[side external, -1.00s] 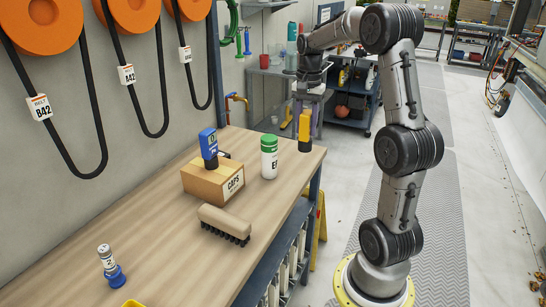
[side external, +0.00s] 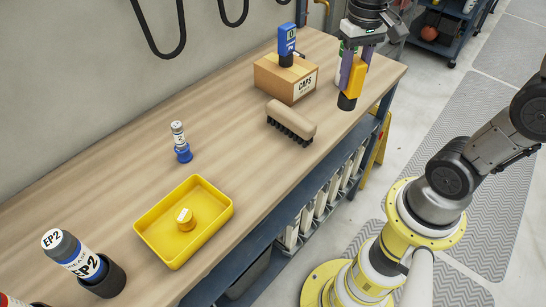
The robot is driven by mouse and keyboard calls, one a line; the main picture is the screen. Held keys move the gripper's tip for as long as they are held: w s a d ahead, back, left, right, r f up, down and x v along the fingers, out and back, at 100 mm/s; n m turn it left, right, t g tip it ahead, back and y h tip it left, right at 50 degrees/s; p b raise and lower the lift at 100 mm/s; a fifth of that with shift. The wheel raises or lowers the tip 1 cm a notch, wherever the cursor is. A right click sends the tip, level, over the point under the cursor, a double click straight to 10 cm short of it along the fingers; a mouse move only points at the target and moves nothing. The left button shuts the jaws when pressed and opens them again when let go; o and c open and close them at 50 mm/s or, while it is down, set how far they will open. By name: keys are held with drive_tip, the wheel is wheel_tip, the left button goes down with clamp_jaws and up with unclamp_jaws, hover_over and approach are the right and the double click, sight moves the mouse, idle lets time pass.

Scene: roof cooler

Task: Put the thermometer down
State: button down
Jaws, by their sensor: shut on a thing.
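A yellow device with a black lower end (side external: 355,80), which I take to be the thermometer, hangs upright in my gripper (side external: 354,68). The gripper points down with its purple-grey fingers shut on the device's sides. In the side external view it is at the upper right, in front of the table's right edge and to the right of the cardboard box. The black end appears clear of the tabletop, but its exact height is hard to tell. The fingers hide part of the device.
The cardboard box (side external: 284,80) carries a blue device (side external: 287,42). A brush (side external: 291,121) lies in front. A small blue-based bottle (side external: 181,143), yellow tray (side external: 151,234) with a yellow knob (side external: 186,219), and EP2 bottle (side external: 76,256) stand left. Bare wood (side external: 235,150) lies between.

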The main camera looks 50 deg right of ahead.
drive_tip(key=s+a+r+n, duration=0.1)
drive_tip(key=s+a+n, duration=0.4)
drive_tip(key=a, duration=0.6)
drive_tip(key=shift+n, duration=0.3)
drive_tip(key=shift+w+a+f, duration=0.65)
drive_tip(key=shift+w+f, duration=1.5)
drive_tip(key=shift+w, duration=0.15)
drive_tip(key=shift+w+a+f, duration=0.7)
drive_tip(key=shift+w+f, duration=1.5)
drive_tip(key=shift+w, duration=0.15)
drive_tip(key=shift+w+a+f, duration=0.65)
drive_tip(key=shift+w+f, duration=1.5)
drive_tip(key=shift+w, duration=0.15)
drive_tip(key=shift+f, duration=0.15)
drive_tip(key=c, duration=0.5)
unclamp_jaws()
